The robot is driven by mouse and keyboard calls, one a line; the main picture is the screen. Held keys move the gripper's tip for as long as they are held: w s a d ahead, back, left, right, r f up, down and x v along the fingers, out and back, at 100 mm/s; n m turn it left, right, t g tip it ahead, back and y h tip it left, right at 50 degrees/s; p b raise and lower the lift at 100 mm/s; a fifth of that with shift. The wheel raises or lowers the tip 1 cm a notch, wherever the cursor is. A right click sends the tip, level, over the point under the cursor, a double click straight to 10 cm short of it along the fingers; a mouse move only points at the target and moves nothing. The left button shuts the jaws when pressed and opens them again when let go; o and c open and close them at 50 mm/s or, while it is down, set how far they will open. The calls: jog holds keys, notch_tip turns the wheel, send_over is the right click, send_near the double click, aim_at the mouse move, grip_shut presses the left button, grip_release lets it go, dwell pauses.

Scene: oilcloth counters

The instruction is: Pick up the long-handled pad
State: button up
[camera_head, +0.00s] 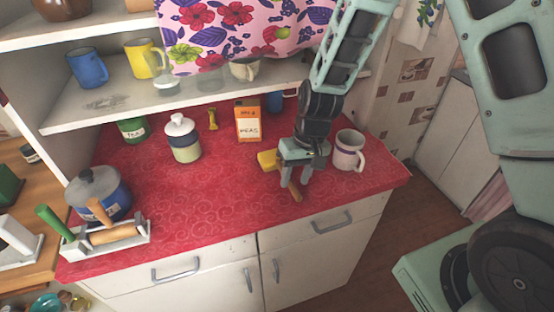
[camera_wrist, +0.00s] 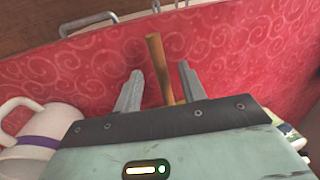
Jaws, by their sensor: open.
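The long-handled pad lies on the red counter, with its yellow head (camera_head: 266,160) showing at the left of my gripper in the head view. Its wooden handle (camera_head: 296,192) shows below the fingers, and the middle is hidden by my gripper. In the wrist view the brown handle (camera_wrist: 155,50) runs up between the two fingers. My gripper (camera_head: 293,180) points down over the pad. It is open, with a finger on each side of the handle and gaps showing in the wrist view (camera_wrist: 160,72).
A white mug with a purple band (camera_head: 346,154) stands close at the right of my gripper. An orange box (camera_head: 248,122) and a lidded jar (camera_head: 184,142) stand farther back and left. The counter's front edge is near; its middle left is clear.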

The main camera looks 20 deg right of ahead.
jog(key=shift+a+f, duration=0.25)
jog(key=shift+f, duration=0.95)
jog(key=shift+c, duration=0.3)
grip_shut()
jog(key=shift+r, duration=0.1)
